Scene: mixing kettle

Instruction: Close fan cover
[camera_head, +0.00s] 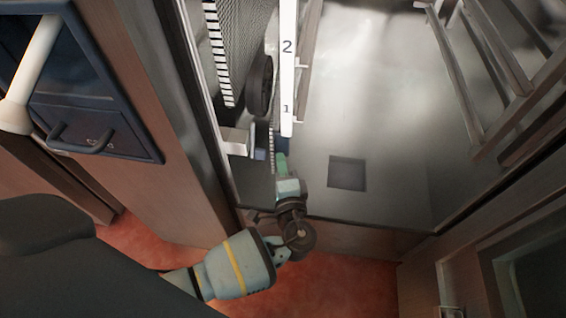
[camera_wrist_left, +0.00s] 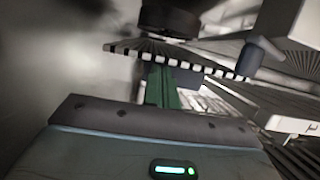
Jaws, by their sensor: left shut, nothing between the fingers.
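The fan unit is in the upper middle of the head view. It has a mesh panel (camera_head: 243,35) with a black-and-white striped edge and a dark round wheel (camera_head: 259,85). A white upright strip (camera_head: 287,60) marked 1 and 2 stands beside it. I cannot tell exactly which part is the cover. My left gripper (camera_head: 281,162) is shut and empty, just below the strip's lower end. In the left wrist view its green fingers (camera_wrist_left: 161,88) are close together by the striped edge (camera_wrist_left: 180,60); contact is unclear. My right gripper is out of view.
A metal floor panel (camera_head: 370,120) with a dark square recess (camera_head: 347,173) lies to the right. Metal rails (camera_head: 465,85) stand at far right. A dark blue panel (camera_head: 85,90) with a handle is on the left. Reddish floor (camera_head: 345,275) shows below.

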